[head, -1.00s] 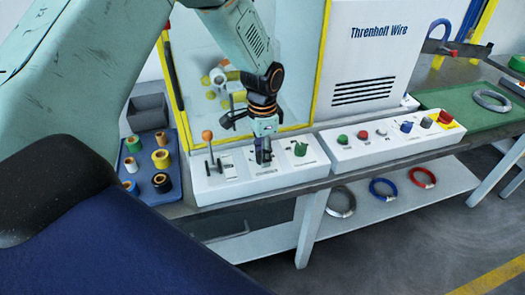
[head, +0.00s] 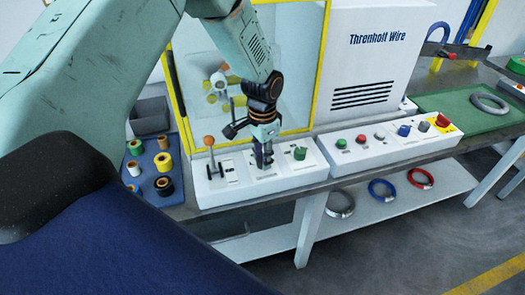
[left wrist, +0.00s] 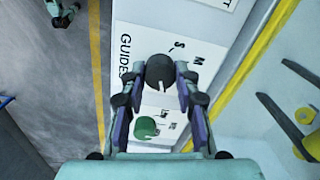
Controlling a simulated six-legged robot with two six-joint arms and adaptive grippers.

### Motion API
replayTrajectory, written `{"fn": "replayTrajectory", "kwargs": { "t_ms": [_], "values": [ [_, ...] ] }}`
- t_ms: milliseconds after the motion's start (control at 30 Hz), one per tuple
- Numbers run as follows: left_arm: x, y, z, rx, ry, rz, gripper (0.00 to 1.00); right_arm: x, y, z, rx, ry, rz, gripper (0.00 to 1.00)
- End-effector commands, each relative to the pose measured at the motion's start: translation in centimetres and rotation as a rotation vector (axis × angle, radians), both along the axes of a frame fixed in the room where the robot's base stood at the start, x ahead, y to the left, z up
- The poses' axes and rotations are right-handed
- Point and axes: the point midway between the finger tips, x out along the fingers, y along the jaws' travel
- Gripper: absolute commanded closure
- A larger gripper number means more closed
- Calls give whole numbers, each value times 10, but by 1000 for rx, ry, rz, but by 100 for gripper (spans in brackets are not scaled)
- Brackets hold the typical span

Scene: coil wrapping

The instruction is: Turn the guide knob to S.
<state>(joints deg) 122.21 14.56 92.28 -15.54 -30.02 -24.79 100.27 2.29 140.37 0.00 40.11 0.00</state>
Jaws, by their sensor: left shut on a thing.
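My left gripper (head: 263,163) points down at the white control panel and is shut on the dark guide knob (left wrist: 160,72). In the left wrist view the fingers (left wrist: 161,90) stand on both sides of the knob. The word GUIDE (left wrist: 125,48) is printed beside it, with the letters S (left wrist: 178,47) and M (left wrist: 195,50) nearby. A pale mark shows on the knob's lower side, away from the letters. In the head view the fingers hide the knob. My right gripper is not in view.
On the same panel, an orange-balled lever (head: 209,141) stands to the left and a green knob (head: 300,153) to the right. A second panel with several buttons (head: 385,143) lies further right. A blue tray of spools (head: 148,180) is at the left. A yellow-framed clear guard rises behind.

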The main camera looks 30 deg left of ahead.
Motion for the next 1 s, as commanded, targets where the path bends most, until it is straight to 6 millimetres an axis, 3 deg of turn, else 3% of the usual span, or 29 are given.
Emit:
{"fn": "replayTrajectory", "kwargs": {
  "t_ms": [300,1000],
  "values": [
    [0,0,4,2,0,298,100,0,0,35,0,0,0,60],
    [1,0,4,1,-1,964,100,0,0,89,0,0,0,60]
  ]
}}
